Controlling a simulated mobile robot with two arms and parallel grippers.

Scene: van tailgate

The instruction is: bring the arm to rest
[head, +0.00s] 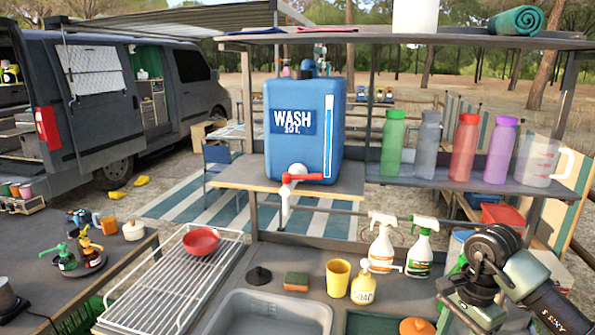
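My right arm (495,262) shows at the lower right, bent, with dark round joints and grey-green links. It stands in front of the right end of the sink counter. No gripper fingers show on it; the lower part runs out of the bottom of the picture. My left arm and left gripper are not in view.
Near my arm stand two spray bottles (381,243), a yellow soap bottle (363,289), a yellow cup (338,277) and an orange-brown round item (416,326). The sink (272,309), a drying rack (165,291) with a red bowl (201,241) and a blue water tank (300,150) are further left.

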